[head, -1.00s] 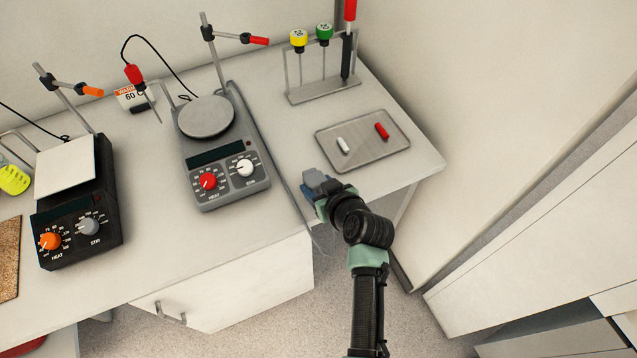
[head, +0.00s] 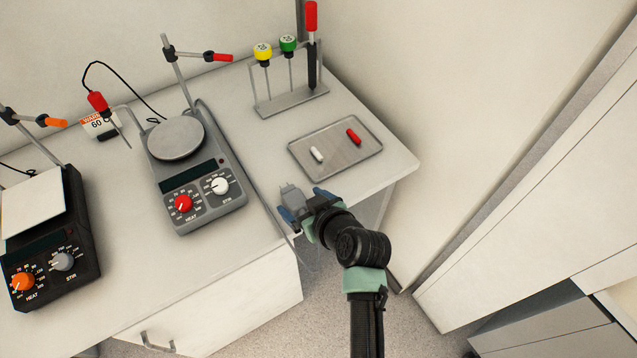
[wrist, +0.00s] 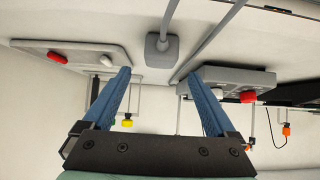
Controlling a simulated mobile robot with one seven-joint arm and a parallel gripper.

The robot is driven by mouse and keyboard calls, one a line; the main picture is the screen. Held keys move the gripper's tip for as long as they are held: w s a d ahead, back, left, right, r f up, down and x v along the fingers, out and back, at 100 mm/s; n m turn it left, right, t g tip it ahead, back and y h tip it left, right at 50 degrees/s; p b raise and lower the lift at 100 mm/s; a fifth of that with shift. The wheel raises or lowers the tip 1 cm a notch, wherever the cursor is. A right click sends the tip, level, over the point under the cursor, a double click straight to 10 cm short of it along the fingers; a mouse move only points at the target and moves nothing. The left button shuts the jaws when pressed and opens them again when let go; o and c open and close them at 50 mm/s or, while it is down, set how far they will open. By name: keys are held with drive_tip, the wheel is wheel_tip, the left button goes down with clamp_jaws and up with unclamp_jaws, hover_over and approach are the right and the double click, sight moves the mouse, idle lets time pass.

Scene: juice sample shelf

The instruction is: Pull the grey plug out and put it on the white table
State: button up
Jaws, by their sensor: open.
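The grey plug (head: 291,197) is a small block over the white tabletop (head: 238,258), near its front edge, and appears to rest on it. In the wrist view the plug (wrist: 162,47) shows just beyond and between my fingertips, with a thin grey stem running from it to the top edge. My gripper (head: 303,203) is open at the table's front edge, its blue fingers spread to either side. In the wrist view my gripper (wrist: 167,78) has nothing between its fingers.
A metal tray (head: 359,164) with a white and a red stir bar lies behind, to the right. A grey hotplate (head: 215,210) stands to the left, with a grey cable (head: 247,165) along its side. A rack (head: 293,104) stands at the back. Bare table lies between tray and hotplate.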

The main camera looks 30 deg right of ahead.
drive_tip(key=v, duration=0.8)
drive_tip(key=shift+s+r+b, duration=0.3)
drive_tip(key=shift+b, duration=0.1)
drive_tip(key=w+a+r+t+h, duration=0.1)
drive_tip(key=w+a+r+t, duration=0.15)
drive_tip(key=r, duration=0.65)
drive_tip(key=w+a+r+t, duration=0.15)
drive_tip(key=w+r, duration=0.25)
drive_tip(key=r, duration=0.6)
drive_tip(key=w+a+r+t+h, duration=0.1)
drive_tip(key=w+r+t, duration=0.25)
drive_tip(key=r, duration=0.55)
drive_tip(key=s+a+r+t, duration=0.3)
drive_tip(key=a+r, duration=0.1)
drive_tip(key=r, duration=0.5)
drive_tip(key=s+a+r+t+y, duration=0.1)
drive_tip(key=s+a+r+t, duration=0.2)
drive_tip(key=r, duration=0.7)
drive_tip(key=s+a+r+t, duration=0.3)
drive_tip(key=s+a+r, duration=0.1)
drive_tip(key=r, duration=0.6)
drive_tip(key=shift+s+a+y, duration=0.3)
drive_tip(key=shift+s, duration=0.3)
